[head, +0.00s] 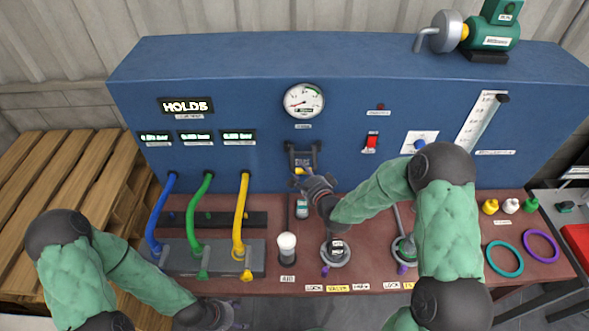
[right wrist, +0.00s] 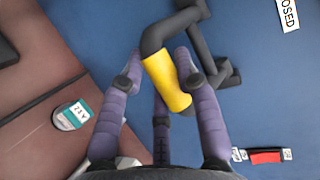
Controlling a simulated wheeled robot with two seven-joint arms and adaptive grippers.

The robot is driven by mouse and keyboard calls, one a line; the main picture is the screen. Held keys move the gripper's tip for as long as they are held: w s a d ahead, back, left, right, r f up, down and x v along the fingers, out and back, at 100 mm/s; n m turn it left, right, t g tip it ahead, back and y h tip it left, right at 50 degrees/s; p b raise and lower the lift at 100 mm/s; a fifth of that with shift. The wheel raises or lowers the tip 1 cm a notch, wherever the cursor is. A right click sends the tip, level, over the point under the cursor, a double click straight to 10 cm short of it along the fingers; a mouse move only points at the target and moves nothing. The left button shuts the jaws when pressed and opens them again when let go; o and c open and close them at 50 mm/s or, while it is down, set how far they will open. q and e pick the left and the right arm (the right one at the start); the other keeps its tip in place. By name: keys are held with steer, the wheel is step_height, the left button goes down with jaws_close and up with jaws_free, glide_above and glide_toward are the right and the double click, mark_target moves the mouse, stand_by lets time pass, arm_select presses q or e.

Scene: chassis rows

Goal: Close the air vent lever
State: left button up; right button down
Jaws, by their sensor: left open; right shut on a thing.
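A black lever with a yellow sleeve (head: 299,171) is on the blue panel, below the round gauge. In the right wrist view the yellow sleeve (right wrist: 168,83) lies between the purple fingers of my right gripper (right wrist: 165,75). My right gripper (head: 308,184) is shut on this sleeve and partly covers it in the head view. A white sign reading "OSED" (right wrist: 289,15) is partly in view beyond the lever. My left gripper (head: 236,314) is open and empty at the bottom edge, well below the panel, and partly cut off.
Blue, green and yellow hoses (head: 241,215) rise at the left from a grey block. Teal and purple rings (head: 504,259) lie at the right.

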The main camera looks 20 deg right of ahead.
step_height(320, 180, up, 7)
steer(key=m+g+p, duration=0.1)
steer(key=g+p, duration=0.2)
steer(key=p, duration=0.5)
steer(key=m+g+y+p, duration=0.1)
steer(key=g+p, duration=0.3)
steer(key=p, duration=0.3)
steer(key=shift+r+p, duration=0.1)
steer(key=shift+p, duration=0.3)
steer(key=shift+w+d+r+p, duration=0.15)
steer(key=shift+w+r+p, duration=0.25)
steer(key=shift+r+p, duration=0.45)
steer(key=shift+w+f, duration=0.1)
steer(key=shift+f, duration=0.05)
steer(key=c, duration=0.9)
jaws_free()
steer(key=shift+o, duration=0.2)
steer(key=shift+f, duration=0.1)
steer(key=v, duration=1.2)
